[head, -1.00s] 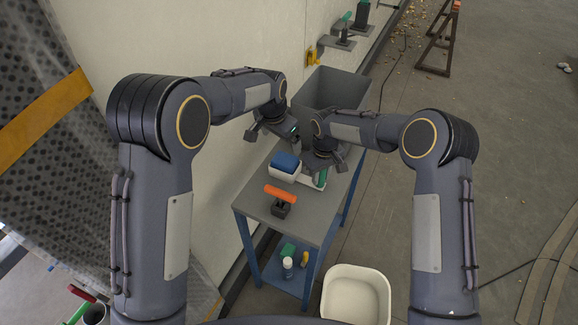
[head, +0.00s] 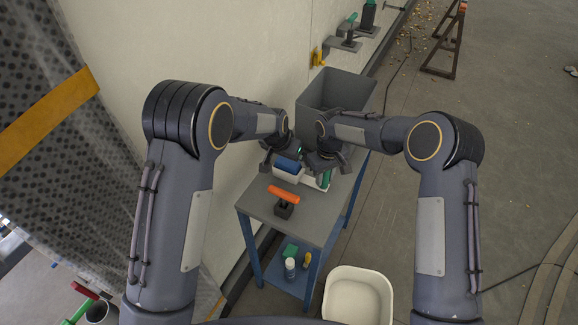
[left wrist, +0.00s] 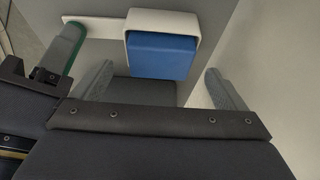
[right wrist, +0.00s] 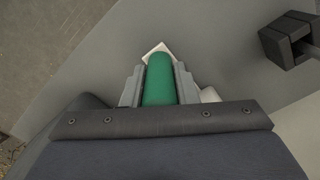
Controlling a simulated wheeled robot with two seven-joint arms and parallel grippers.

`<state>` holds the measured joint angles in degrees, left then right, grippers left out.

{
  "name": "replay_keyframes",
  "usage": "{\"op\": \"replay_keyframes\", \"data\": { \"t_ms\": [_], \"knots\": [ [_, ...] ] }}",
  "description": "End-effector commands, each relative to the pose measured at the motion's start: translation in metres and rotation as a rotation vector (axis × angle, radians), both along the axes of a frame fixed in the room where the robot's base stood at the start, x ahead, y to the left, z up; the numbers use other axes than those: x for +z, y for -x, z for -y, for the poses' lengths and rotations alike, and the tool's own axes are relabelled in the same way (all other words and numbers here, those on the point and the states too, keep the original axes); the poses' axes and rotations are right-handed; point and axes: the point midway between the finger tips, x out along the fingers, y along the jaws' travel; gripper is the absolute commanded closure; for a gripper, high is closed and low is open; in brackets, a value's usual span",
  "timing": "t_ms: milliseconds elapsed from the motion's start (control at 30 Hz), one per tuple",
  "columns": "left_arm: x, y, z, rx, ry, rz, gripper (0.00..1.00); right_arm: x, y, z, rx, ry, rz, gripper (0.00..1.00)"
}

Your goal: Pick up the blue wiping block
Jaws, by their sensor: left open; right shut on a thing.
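The blue wiping block (head: 287,166) sits in a white holder (head: 287,178) on the grey bench. In the left wrist view the block (left wrist: 160,56) stands in the white holder's frame, ahead of the fingers. My left gripper (head: 281,155) is above and beside the block. In the left wrist view its open fingers (left wrist: 163,86) are to the left and right of the block, with nothing between the tips. My right gripper (right wrist: 159,85) is shut on a green cylindrical handle (right wrist: 159,78). The handle also shows in the head view (head: 326,179), right of the block.
An orange-handled tool (head: 284,192) stands on the bench's near part. A grey bin (head: 347,92) stands behind the grippers. A white tub (head: 358,287) is on the floor in front. A pale wall (head: 200,50) runs close along the left of the bench.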

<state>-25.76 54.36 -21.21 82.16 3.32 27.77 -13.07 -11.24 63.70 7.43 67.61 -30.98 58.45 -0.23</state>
Motion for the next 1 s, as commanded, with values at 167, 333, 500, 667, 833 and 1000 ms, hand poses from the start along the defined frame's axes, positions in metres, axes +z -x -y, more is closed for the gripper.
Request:
{"op": "replay_keyframes", "data": {
  "t_ms": [167, 333, 500, 667, 833, 1000],
  "knots": [
    [-0.020, -0.008, 0.003, 0.001, 0.000, 0.000, 0.06, 0.000, 0.000, 0.000, 0.000, -0.001, 0.001, 0.97],
    [-0.022, -0.009, 0.004, 0.001, 0.001, 0.001, 0.06, 0.000, 0.000, 0.000, 0.000, -0.001, 0.001, 0.97],
    [-0.022, -0.009, 0.004, 0.000, 0.000, 0.001, 0.16, 0.000, 0.000, 0.000, 0.000, -0.001, 0.001, 0.97],
    [-0.022, -0.009, 0.004, 0.000, 0.000, 0.001, 0.36, 0.000, 0.000, 0.000, 0.000, -0.001, 0.001, 0.97],
    [-0.021, -0.009, 0.004, 0.000, 0.001, 0.002, 0.56, 0.000, 0.000, 0.000, 0.000, -0.001, 0.001, 0.97],
    [-0.021, -0.009, 0.004, 0.000, 0.001, 0.002, 0.57, 0.000, 0.000, 0.000, 0.000, -0.001, 0.001, 0.97]
  ]
}}
